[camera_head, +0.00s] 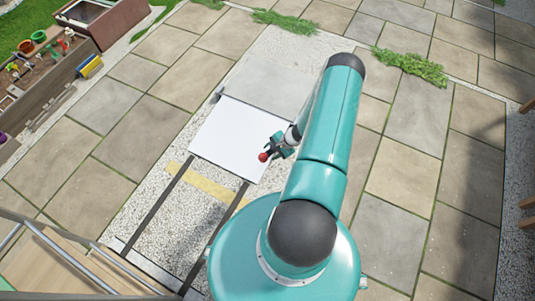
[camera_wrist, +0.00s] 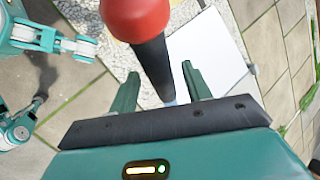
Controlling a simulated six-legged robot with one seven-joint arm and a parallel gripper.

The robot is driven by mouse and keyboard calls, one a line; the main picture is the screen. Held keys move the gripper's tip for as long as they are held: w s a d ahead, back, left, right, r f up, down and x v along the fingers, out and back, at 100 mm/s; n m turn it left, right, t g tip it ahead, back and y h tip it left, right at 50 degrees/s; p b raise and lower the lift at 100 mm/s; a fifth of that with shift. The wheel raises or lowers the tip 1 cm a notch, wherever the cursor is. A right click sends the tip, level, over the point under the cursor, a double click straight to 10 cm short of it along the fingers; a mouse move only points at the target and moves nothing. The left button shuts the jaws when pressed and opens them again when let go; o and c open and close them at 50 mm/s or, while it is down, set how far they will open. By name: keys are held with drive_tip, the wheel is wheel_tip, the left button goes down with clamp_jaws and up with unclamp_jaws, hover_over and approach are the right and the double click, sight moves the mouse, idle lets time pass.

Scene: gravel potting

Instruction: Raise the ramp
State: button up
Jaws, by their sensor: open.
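A flat white panel (camera_head: 225,132), likely the ramp, lies over gravel in the middle of the head view; part of it shows in the wrist view (camera_wrist: 212,55). A lever with a red ball knob (camera_head: 263,157) is at its right edge. In the wrist view the red knob (camera_wrist: 135,14) is large and close, and its dark shaft (camera_wrist: 155,62) appears between my fingers. My gripper (camera_wrist: 161,78) is open, with a finger on each side of the shaft; I cannot tell whether either touches it. In the head view my gripper (camera_head: 275,149) is beside the knob.
Two dark rails (camera_head: 160,208) run from the panel towards me, crossing a yellow strip (camera_head: 212,190) on gravel. A wooden planter (camera_head: 42,75) with small tools and pots stands at upper left. Grass tufts (camera_head: 410,66) grow between paving slabs. Paving at right is clear.

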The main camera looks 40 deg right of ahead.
drive_tip(key=shift+x, duration=1.75)
drive_tip(key=shift+c, duration=0.4)
clamp_jaws()
drive_tip(key=shift+d+r, duration=0.1)
drive_tip(key=shift+r, duration=0.05)
